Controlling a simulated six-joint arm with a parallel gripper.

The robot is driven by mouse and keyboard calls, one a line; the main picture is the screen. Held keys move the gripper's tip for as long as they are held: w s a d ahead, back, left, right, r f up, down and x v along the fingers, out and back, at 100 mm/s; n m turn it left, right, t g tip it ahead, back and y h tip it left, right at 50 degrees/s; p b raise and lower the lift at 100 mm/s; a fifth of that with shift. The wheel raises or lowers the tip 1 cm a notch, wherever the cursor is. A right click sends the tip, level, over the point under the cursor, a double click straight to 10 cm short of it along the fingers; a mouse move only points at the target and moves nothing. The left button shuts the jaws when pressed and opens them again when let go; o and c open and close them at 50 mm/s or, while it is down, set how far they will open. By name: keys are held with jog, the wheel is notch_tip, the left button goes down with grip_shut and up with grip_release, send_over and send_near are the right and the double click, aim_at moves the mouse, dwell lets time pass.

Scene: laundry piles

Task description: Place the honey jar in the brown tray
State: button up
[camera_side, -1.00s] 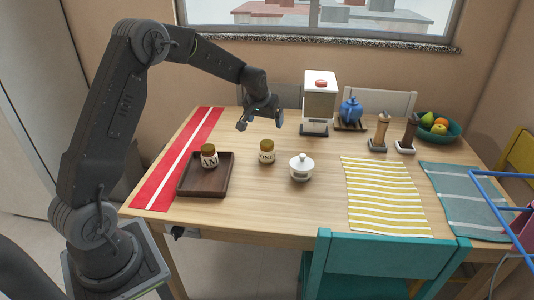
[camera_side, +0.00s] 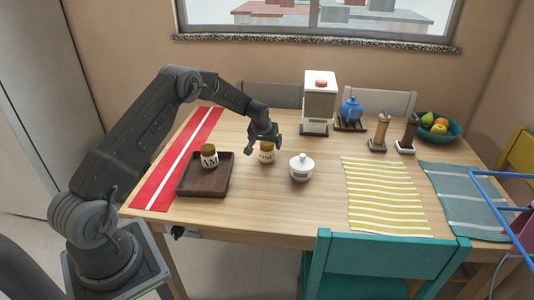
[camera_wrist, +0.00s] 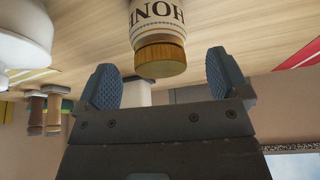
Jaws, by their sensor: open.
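The honey jar (camera_side: 267,157), with a gold lid and cream label, stands upright on the table between the brown tray and a white lidded bowl. In the wrist view, which is upside down, its label (camera_wrist: 157,15) reads HON and its lid (camera_wrist: 160,58) lies between my fingertips. My gripper (camera_side: 264,147) is open just above the jar, one finger to each side; the wrist view shows both fingers (camera_wrist: 160,78) apart from the lid. The brown tray (camera_side: 203,188) is left of the jar. A similar jar (camera_side: 209,157) stands in its back part; its label is too small to read.
The white lidded bowl (camera_side: 301,169) stands close on the jar's right. A red striped runner (camera_side: 178,160) lies left of the tray. A dispenser (camera_side: 319,100), blue teapot (camera_side: 350,110) and two mills (camera_side: 380,132) stand farther back. The tray's front part is clear.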

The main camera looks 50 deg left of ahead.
jog(key=x, duration=0.4)
jog(key=shift+w+a+f, duration=0.15)
jog(key=shift+w+f, duration=0.05)
jog(key=shift+c, duration=0.4)
jog(key=c, duration=1.1)
jog(key=shift+r, duration=0.2)
jog(key=shift+c, duration=0.7)
